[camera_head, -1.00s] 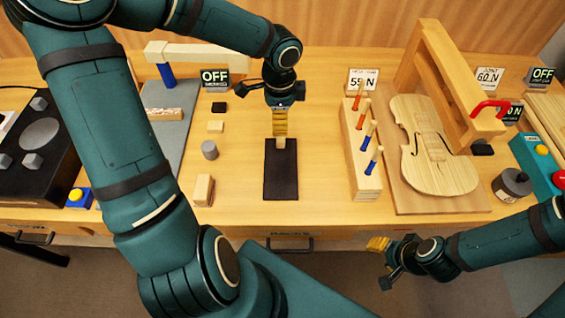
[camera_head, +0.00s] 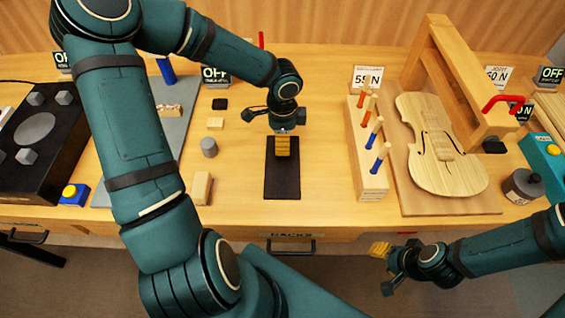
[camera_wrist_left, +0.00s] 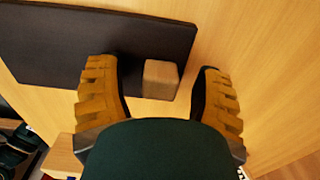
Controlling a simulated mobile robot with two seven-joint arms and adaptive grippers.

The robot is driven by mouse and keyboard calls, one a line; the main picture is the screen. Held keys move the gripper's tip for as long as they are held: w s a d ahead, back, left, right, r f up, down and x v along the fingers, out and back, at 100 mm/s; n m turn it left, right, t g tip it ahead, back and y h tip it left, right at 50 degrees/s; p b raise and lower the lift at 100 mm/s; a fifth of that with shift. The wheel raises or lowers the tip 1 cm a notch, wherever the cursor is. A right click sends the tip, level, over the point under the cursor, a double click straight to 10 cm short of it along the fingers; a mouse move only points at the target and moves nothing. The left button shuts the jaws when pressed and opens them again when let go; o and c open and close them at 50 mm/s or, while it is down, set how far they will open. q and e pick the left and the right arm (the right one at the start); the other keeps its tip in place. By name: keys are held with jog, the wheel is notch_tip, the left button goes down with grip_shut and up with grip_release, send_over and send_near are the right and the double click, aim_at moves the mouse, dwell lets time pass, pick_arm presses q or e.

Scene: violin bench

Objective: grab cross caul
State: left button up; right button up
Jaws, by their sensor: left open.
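A small light wooden block, which I take for the cross caul (camera_wrist_left: 161,80), stands at the edge of a dark mat (camera_wrist_left: 60,45) in the left wrist view. My left gripper (camera_wrist_left: 160,95) is open, with one ridged yellow finger on each side of the block and a visible gap to both. In the head view my left gripper (camera_head: 283,147) is over the far end of the dark mat (camera_head: 282,185) and hides the block. My right gripper (camera_head: 380,249) is in front of the bench, away from the mat; its finger gap cannot be made out.
A wooden block (camera_head: 202,188), a grey cylinder (camera_head: 209,147) and small pieces lie left of the mat. A peg rack (camera_head: 372,180) with orange and blue handles and a violin body (camera_head: 445,165) under a wooden frame stand to the right. Bare bench lies between mat and rack.

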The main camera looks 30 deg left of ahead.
pick_arm(q)
grip_shut()
